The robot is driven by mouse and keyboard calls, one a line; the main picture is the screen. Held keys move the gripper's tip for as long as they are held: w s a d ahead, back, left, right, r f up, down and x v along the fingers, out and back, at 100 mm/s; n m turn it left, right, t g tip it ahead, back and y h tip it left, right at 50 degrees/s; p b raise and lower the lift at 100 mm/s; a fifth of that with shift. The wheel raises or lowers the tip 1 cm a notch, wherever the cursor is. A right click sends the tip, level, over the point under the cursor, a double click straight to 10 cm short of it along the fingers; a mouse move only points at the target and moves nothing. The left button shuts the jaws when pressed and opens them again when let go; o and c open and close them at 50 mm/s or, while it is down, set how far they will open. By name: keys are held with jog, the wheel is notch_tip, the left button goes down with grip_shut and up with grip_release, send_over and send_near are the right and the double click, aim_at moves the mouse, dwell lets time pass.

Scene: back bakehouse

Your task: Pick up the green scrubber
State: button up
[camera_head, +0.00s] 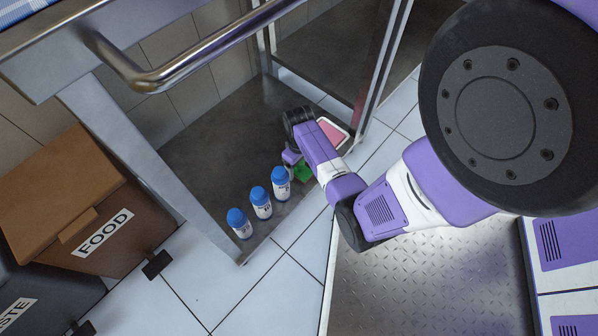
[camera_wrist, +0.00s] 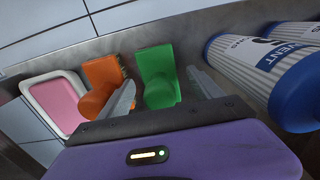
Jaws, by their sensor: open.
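The green scrubber (camera_wrist: 157,68) lies on the low metal shelf in the wrist view, a flat green block with a rounded handle toward me. In the head view only a small green part of it (camera_head: 303,172) shows beside my arm, the rest hidden. My gripper (camera_wrist: 162,92) is open, its two grey fingers on either side of the green scrubber's handle. The left finger passes between the green scrubber and an orange scrubber (camera_wrist: 101,86). I cannot tell whether either finger touches the green one.
A white tray with a pink pad (camera_wrist: 55,102) lies left of the orange scrubber. White bottles with blue caps (camera_head: 260,202) stand on the shelf; two are close on the right in the wrist view (camera_wrist: 262,62). A steel rail (camera_head: 185,66) and table legs frame the space. A brown FOOD bin (camera_head: 75,215) stands left.

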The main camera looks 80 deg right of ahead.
grip_shut()
dwell(0.3)
jog(key=shift+r, duration=0.1)
notch_tip(320, 180, up, 20)
jog(key=p, duration=1)
